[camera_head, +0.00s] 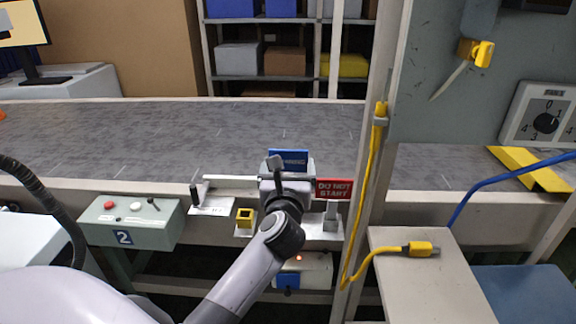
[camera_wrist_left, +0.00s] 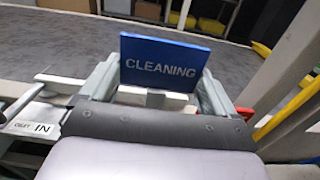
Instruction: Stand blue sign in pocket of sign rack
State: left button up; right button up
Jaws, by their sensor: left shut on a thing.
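The blue sign (camera_head: 293,154) reads "CLEANING" in the left wrist view (camera_wrist_left: 163,62). It stands upright between the fingers of my left gripper (camera_head: 287,170), which is shut on it; the fingers flank its lower part in the left wrist view (camera_wrist_left: 160,97). A red "DO NOT START" sign (camera_head: 338,188) is just right of the gripper. A pale ledge with brackets (camera_head: 327,226), perhaps the sign rack, lies beneath and beside my gripper. My wrist hides much of it, and I cannot make out the pocket or whether the sign touches it. My right gripper is not in view.
A grey conveyor (camera_head: 150,135) runs behind the signs. A control box marked 2 (camera_head: 127,222) is at left. A yellow holder (camera_head: 245,217) sits left of my wrist. An upright post with a yellow cable (camera_head: 371,180) stands close at right, beside a table (camera_head: 405,290).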

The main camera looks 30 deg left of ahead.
pick_arm(q)
jog(key=shift+f+b, duration=0.3)
jog(key=shift+f, duration=0.45)
jog(key=shift+f+b, duration=0.45)
jog(key=shift+f, duration=0.15)
jog(key=shift+r, duration=0.1)
jog(key=shift+p, duration=0.55)
dwell(0.8)
jog(key=shift+f+b, duration=1.75)
jog(key=shift+f, duration=0.65)
jog(key=o, duration=0.8)
